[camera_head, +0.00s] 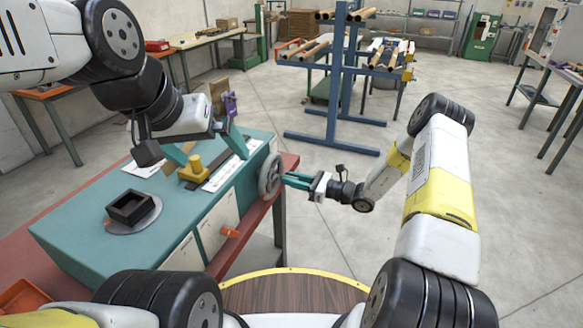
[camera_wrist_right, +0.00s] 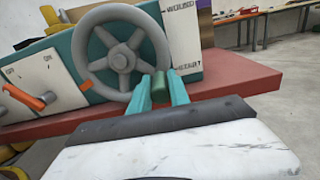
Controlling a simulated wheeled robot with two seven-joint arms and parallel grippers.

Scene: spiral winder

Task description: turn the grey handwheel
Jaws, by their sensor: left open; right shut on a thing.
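The grey handwheel (camera_head: 268,176) is mounted upright on the right end of the teal machine (camera_head: 92,240). Its spokes and hub also show in the right wrist view (camera_wrist_right: 121,58). My right gripper (camera_head: 286,180) is at the wheel's right side. In the right wrist view, its teal fingers (camera_wrist_right: 160,92) are shut on a green handle (camera_wrist_right: 159,84) at the wheel's lower right rim. My left gripper (camera_head: 216,158) is open above the machine top, its fingers spread near a yellow knob-like part (camera_head: 194,170). I cannot tell whether it touches that part.
A white panel marked "WOUND" and "START" (camera_wrist_right: 183,35) stands beside the wheel. A black square box (camera_head: 131,207) sits on a grey disc on the machine. The red bench (camera_head: 262,225) runs under it.

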